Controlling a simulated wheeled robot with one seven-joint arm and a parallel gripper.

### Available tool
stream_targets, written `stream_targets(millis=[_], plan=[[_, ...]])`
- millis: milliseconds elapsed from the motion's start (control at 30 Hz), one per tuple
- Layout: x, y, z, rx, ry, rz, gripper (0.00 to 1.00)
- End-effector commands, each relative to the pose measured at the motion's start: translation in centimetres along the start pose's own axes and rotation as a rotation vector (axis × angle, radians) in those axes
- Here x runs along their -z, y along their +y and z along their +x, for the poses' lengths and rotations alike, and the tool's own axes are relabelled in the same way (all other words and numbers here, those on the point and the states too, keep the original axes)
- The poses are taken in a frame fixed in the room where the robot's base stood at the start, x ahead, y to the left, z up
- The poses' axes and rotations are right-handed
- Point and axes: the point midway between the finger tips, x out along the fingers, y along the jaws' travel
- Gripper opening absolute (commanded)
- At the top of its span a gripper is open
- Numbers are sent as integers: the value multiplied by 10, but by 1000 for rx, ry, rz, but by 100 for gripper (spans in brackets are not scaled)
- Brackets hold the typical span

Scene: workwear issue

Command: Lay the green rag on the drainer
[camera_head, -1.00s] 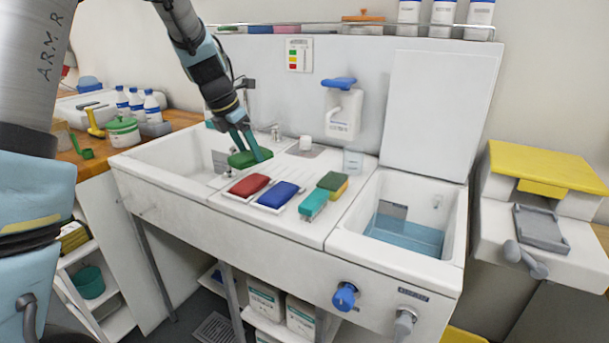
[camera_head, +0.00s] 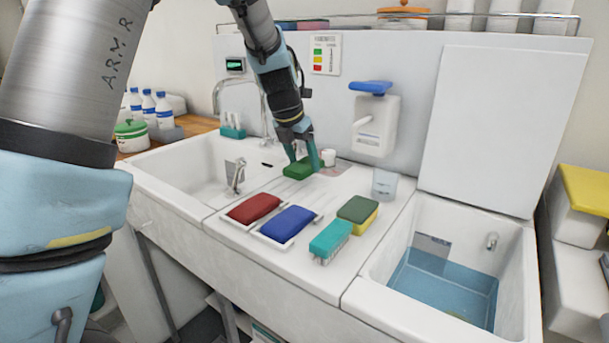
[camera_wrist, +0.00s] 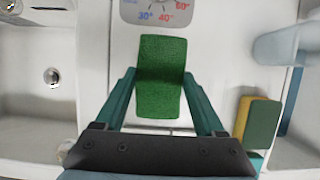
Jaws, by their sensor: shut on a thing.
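The green rag (camera_head: 298,170) is a folded green pad between the teal fingers of my gripper (camera_head: 303,166), at the back of the drainer. In the wrist view the rag (camera_wrist: 161,80) lies between the two fingers (camera_wrist: 160,98), with a dark crease across its middle. The drainer (camera_head: 318,200) is the white ribbed surface between the left basin and the right tank. The rag is over its back part, near the left basin's edge. I cannot tell whether its underside touches the surface.
A red rag (camera_head: 253,208) and a blue rag (camera_head: 288,223) lie on small white trays at the front. A teal brush (camera_head: 330,238) and a green-yellow sponge (camera_head: 358,212) are to their right. The drainer's middle is clear.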

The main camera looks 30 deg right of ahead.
Motion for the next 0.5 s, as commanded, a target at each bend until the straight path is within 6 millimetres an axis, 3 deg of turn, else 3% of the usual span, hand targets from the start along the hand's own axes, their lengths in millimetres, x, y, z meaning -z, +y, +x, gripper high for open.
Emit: stream_targets(millis=[300, 500], plan=[[15, 1, 34, 0, 2, -1, 7], [15, 0, 35, 0, -1, 0, 7]])
